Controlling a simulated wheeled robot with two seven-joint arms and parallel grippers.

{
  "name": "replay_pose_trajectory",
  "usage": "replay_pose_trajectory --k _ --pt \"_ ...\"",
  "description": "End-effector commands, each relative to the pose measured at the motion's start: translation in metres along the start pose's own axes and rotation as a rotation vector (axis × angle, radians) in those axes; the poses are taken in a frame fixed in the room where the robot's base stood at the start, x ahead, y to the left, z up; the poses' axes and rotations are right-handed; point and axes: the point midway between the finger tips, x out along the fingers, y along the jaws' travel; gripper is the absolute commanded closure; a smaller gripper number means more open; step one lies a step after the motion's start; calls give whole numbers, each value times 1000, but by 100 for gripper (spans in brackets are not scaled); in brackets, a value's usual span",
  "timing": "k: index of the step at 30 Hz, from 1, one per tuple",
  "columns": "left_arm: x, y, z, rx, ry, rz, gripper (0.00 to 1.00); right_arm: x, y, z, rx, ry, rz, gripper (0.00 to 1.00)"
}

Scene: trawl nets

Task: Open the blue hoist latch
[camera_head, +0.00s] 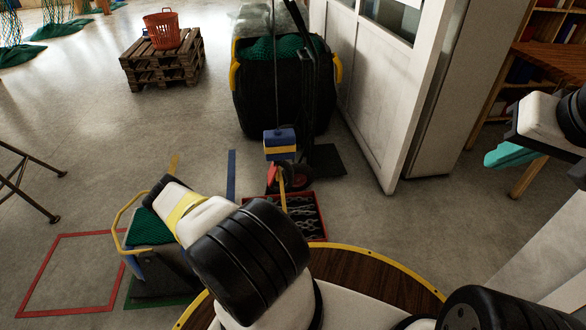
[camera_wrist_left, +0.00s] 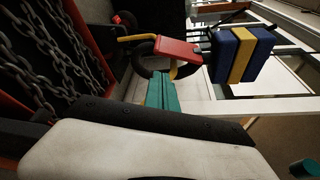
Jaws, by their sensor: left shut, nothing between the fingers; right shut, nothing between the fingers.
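The blue hoist block (camera_head: 281,136) with a yellow band hangs from a line in the head view, above a red part (camera_head: 272,174) and a yellow hook (camera_head: 283,192). In the left wrist view the blue block (camera_wrist_left: 223,55) is at upper right, with the red latch-like part (camera_wrist_left: 180,52) beside it. My left gripper (camera_wrist_left: 161,80) is shut and empty, its teal fingertips just short of the red part and close to the yellow hook; contact cannot be told. My left arm hides its fingers in the head view. My right gripper (camera_head: 505,153) is shut and empty at far right, away from the hoist.
A red crate of chains (camera_head: 307,212) stands below the hoist; its chains (camera_wrist_left: 45,60) fill the left of the wrist view. A black tub (camera_head: 272,95) with green net and a white cabinet (camera_head: 375,85) stand behind. A pallet stack (camera_head: 160,70) carries an orange basket (camera_head: 162,32).

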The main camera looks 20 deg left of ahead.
Motion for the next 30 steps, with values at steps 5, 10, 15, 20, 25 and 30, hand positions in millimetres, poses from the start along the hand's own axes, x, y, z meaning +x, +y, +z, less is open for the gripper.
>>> replay_pose_trajectory --k 5,10,15,20,25,30 --pt "16 -1 0 2 2 -2 100 0 0 0 1 0 0 100" --pt "47 -1 -1 4 2 -3 100 0 0 0 2 0 0 100" --pt "76 -2 -1 3 1 -4 100 0 0 0 2 0 0 100" --pt "94 -1 -1 2 2 -3 100 0 0 0 2 0 0 100" --pt "100 0 0 0 1 0 100 0 0 0 2 0 0 100" --pt "100 0 0 0 1 0 100 0 0 0 2 0 0 100"
